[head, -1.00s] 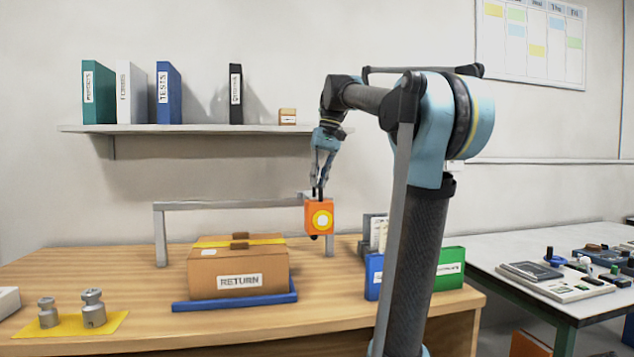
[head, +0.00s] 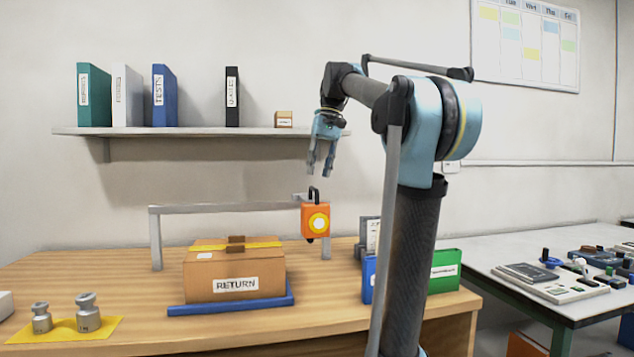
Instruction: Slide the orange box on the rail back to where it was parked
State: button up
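The orange box (head: 315,221) has a round yellow-white face and a dark loop handle on top. It hangs at the right end of the grey rail (head: 225,207), near the rail's right post. My gripper (head: 320,171) is above the box, with its fingers apart and nothing between them. There is a small gap between the fingertips and the handle.
A cardboard box marked RETURN (head: 235,273) sits on a blue platform (head: 190,309) in front of the rail. Two metal weights (head: 87,313) stand on a yellow mat (head: 108,326) at left. A shelf (head: 200,131) with binders is behind. Blue and green folders (head: 444,271) stand right of the rail.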

notch_tip(320, 180, up, 7)
jog(key=d, duration=0.1)
jog(key=shift+w+d+r, duration=0.15)
jog(key=shift+d+r, duration=0.05)
jog(key=shift+d, duration=0.1)
dwell(0.4)
